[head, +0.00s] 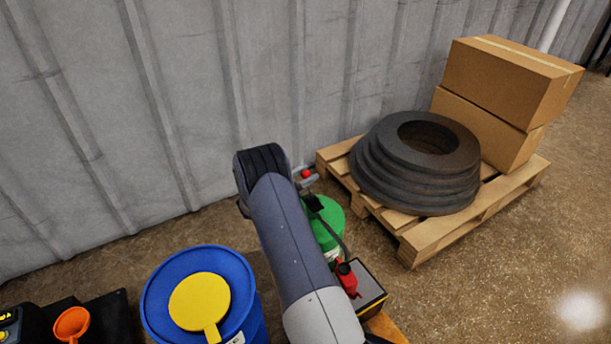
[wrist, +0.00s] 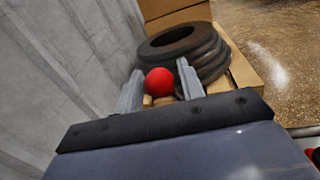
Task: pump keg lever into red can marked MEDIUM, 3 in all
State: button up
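The green keg (head: 328,222) stands on the floor near the wall, partly hidden behind my arm. Its lever ends in a red ball (head: 306,173). My gripper (head: 307,182) is at the lever, mostly hidden by my arm in the head view. In the wrist view the red ball (wrist: 159,82) sits between the two grey fingers (wrist: 160,88), with narrow gaps at its sides; the gripper looks open. No marking on the can is legible.
An orange funnel (head: 71,324) is at lower left. A pallet (head: 430,243) with dark rings (head: 410,180) and cardboard boxes (head: 505,80) stands right. The ribbed wall (head: 200,80) is close behind.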

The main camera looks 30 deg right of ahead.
aim_at(311, 193)
grip_shut()
jog(key=shift+s, duration=0.1)
dwell(0.3)
jog(key=s+m+b, duration=0.2)
jog(key=m, duration=0.1)
jog(key=shift+a+r, duration=0.1)
jog(key=shift+r, duration=0.25)
jog(key=shift+s+r, duration=0.15)
jog(key=shift+s, duration=0.55)
jog(key=shift+s+a, duration=0.1)
jog(key=shift+s, duration=0.95)
jog(key=shift+s+f+b, duration=0.25)
jog(key=shift+s+f, duration=0.1)
jog(key=shift+s, duration=0.4)
jog(key=shift+s+f+b, duration=0.2)
jog(key=shift+s+f, duration=0.1)
jog(key=shift+s, duration=0.55)
jog(key=shift+o, duration=1.5)
grip_release()
